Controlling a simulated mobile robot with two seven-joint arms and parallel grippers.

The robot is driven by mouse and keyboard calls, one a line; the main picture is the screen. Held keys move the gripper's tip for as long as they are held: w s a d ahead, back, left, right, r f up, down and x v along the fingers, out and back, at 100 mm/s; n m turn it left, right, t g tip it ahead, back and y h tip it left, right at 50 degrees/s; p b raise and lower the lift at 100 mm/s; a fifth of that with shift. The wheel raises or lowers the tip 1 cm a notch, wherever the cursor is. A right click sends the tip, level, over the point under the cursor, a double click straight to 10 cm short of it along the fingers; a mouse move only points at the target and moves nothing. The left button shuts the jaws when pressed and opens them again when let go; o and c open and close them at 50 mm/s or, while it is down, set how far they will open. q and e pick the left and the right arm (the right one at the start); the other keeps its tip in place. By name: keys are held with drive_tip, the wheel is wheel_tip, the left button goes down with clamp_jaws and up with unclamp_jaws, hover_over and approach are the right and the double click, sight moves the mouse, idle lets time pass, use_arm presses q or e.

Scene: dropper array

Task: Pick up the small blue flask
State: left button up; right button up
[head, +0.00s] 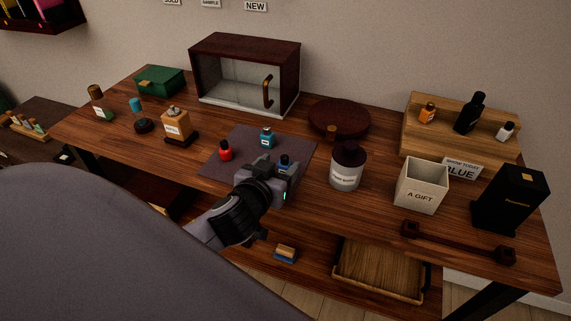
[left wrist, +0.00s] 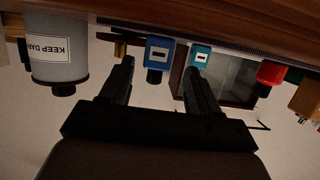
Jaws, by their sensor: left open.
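The small blue flask (head: 285,160) with a dark cap stands on the grey mat (head: 222,166), just beyond my left gripper (head: 282,174), which hides its lower part in the head view. In the left wrist view, which looks upside down, the blue flask (left wrist: 159,52) appears between the two open fingers of my left gripper (left wrist: 160,72). The gripper is empty; I cannot tell whether a finger touches the flask. A teal flask (head: 267,138) stands behind it, and also shows in the left wrist view (left wrist: 200,56). My right gripper is not in view.
A red flask (head: 225,151) stands on the mat to the left. A grey labelled jar (head: 346,174) stands close on the right. A white gift box (head: 421,188) stands further right, and a glass-fronted cabinet (head: 245,43) at the back.

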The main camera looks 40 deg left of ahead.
sight(283, 166)
use_arm(q)
drive_tip(key=shift+d+x, duration=0.15)
drive_tip(key=shift+x, duration=1.05)
drive_tip(key=shift+d+x, duration=0.1)
drive_tip(key=shift+x, duration=1.05)
drive_tip(key=shift+f, duration=0.15)
drive_tip(key=c, duration=1)
